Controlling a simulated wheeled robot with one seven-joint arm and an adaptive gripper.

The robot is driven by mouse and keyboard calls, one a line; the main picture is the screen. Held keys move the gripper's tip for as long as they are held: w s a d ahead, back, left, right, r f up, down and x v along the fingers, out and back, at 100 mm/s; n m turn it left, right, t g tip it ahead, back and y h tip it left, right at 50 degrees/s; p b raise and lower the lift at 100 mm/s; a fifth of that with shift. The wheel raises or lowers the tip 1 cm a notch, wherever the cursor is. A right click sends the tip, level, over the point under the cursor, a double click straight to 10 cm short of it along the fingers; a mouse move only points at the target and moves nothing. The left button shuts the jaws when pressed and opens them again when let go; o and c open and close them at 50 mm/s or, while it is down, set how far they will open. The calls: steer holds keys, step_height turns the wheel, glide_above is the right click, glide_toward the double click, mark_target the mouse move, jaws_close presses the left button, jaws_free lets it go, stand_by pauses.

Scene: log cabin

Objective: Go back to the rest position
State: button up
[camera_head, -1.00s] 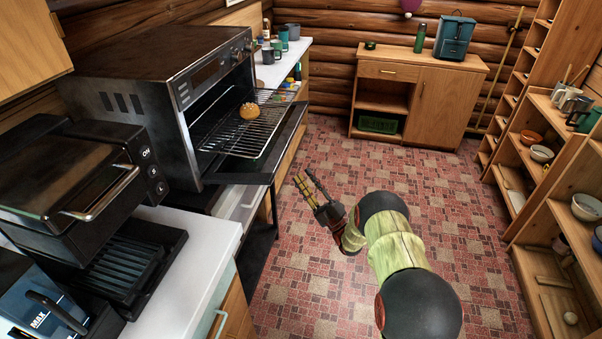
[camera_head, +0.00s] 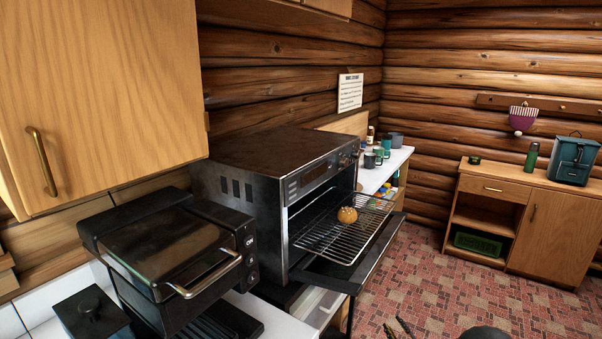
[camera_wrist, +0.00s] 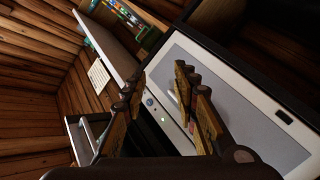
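My gripper (camera_wrist: 160,92) shows in the wrist view with its two yellow-padded fingers spread apart and nothing between them. In the head view only the fingertips of my gripper (camera_head: 397,328) show at the bottom edge, in front of the open oven (camera_head: 275,165) and below its door. Most of the arm is out of the picture. A round brown bun (camera_head: 347,215) sits on the pulled-out wire rack (camera_head: 325,237) of the oven, apart from the gripper. The oven door (camera_head: 372,258) is folded down.
A black grill (camera_head: 170,255) stands on the left counter, under a wooden wall cupboard (camera_head: 100,95). Mugs (camera_head: 372,158) stand on the counter behind the oven. A wooden cabinet (camera_head: 550,225) with a green bottle (camera_head: 531,157) stands at the back right. The tiled floor between is clear.

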steer(key=s+d+m+g+h, duration=0.3)
steer(key=s+d+m+g, duration=0.15)
steer(key=s+g, duration=0.25)
steer(key=s+a+r+m+g+p, duration=0.1)
steer(key=s+a+r+m+g, duration=0.15)
steer(key=s+r, duration=0.35)
steer(key=s+a+r+m+g+p, duration=0.1)
steer(key=s+a+r+m+g, duration=0.15)
steer(key=s+r, duration=0.4)
steer(key=s+a+r+m+g+p, duration=0.1)
steer(key=s+a+r, duration=0.4)
steer(key=s+r, duration=0.55)
steer(key=s+a+r+m+g+p, duration=0.15)
steer(key=s+a+r, duration=0.45)
steer(key=s, duration=0.7)
steer(key=s+a+r+n+t+p, duration=0.1)
steer(key=s+a+r+t, duration=0.1)
steer(key=r, duration=0.5)
steer(key=s+a+r+n+t+y+p, duration=0.1)
steer(key=s+a+r+t, duration=0.1)
steer(key=r, duration=0.4)
steer(key=shift+s+r+p, duration=0.3)
steer(key=shift+s+r, duration=0.05)
steer(key=shift+s, duration=0.05)
